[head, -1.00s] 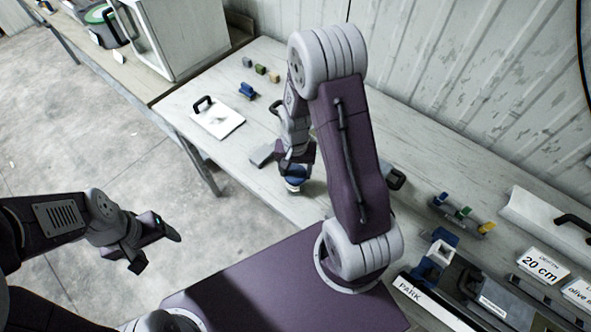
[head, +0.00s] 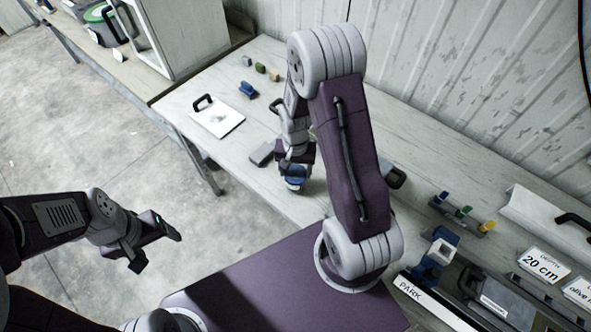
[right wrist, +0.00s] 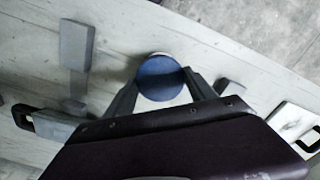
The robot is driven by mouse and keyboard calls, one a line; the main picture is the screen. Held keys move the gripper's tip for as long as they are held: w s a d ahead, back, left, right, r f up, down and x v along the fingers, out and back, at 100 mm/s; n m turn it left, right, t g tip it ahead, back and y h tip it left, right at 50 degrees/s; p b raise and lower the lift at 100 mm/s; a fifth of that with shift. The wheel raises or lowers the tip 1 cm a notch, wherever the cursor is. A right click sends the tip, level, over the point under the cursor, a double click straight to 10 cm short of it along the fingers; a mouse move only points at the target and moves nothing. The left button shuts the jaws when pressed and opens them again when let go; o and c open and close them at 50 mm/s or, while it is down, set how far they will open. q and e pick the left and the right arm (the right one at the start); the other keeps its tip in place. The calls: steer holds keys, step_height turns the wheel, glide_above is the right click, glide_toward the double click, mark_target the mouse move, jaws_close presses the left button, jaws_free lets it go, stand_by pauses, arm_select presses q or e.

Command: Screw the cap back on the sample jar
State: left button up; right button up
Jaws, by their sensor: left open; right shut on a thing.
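The sample jar's blue cap (right wrist: 160,79) lies between the two fingers of my right gripper (right wrist: 163,88), which is shut on it. In the head view the cap (head: 295,171) shows below my right gripper (head: 296,160), with the pale jar (head: 294,187) directly under it, near the front edge of the bench. The jar is mostly hidden by the cap, so I cannot tell how far the cap is seated. My left gripper (head: 157,247) is open and empty, out over the floor away from the bench.
A grey block (head: 261,154) lies left of the jar. A white board with a black handle (head: 218,118) and a small blue object (head: 248,91) lie further back. A rack of coloured pieces (head: 463,214) and a PARK label (head: 415,291) are at right.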

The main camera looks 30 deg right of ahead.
steer(key=shift+f, duration=0.2)
stand_by(0.4)
steer(key=o, duration=1.4)
steer(key=shift+c, duration=0.2)
step_height(320, 180, up, 7)
steer(key=p, duration=0.6)
steer(key=shift+r, duration=0.1)
